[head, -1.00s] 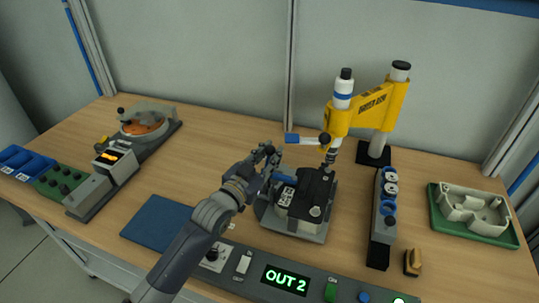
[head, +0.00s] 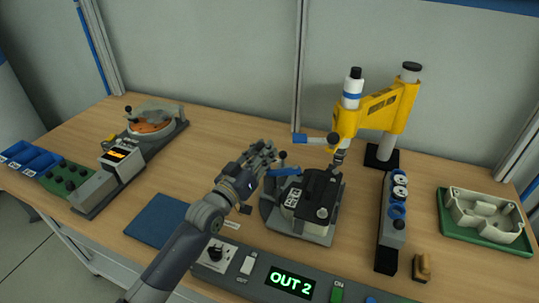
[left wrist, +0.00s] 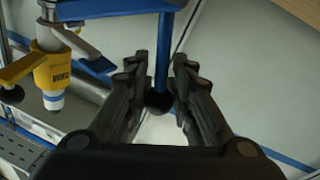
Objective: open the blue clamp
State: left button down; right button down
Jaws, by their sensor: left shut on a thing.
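The blue clamp (head: 284,171) is on the left side of a grey fixture (head: 302,232) that holds a grey and black part (head: 318,196). Its blue bar and black ball end show in the left wrist view (left wrist: 162,55), between my fingers. My left gripper (head: 268,156) is at the clamp, and in the left wrist view (left wrist: 160,88) its two dark fingers sit either side of the bar, shut on it. In the head view the fingers partly hide the grip. My right gripper is not in view.
A yellow press (head: 378,112) with a blue lever stands behind the fixture. A rack of rings (head: 388,245) and a green tray (head: 452,226) are right. A blue mat (head: 157,220) lies left.

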pick_arm(q)
jog(key=shift+w+a+f+n, duration=0.1)
jog(key=shift+a+f+n, duration=0.45)
jog(key=shift+n, duration=0.25)
jog(key=c, duration=1.4)
grip_release()
jog(key=shift+o, duration=0.2)
jog(key=shift+a+r, duration=0.1)
jog(key=shift+r, duration=0.1)
jog(key=v, duration=0.7)
jog(key=shift+s, duration=0.35)
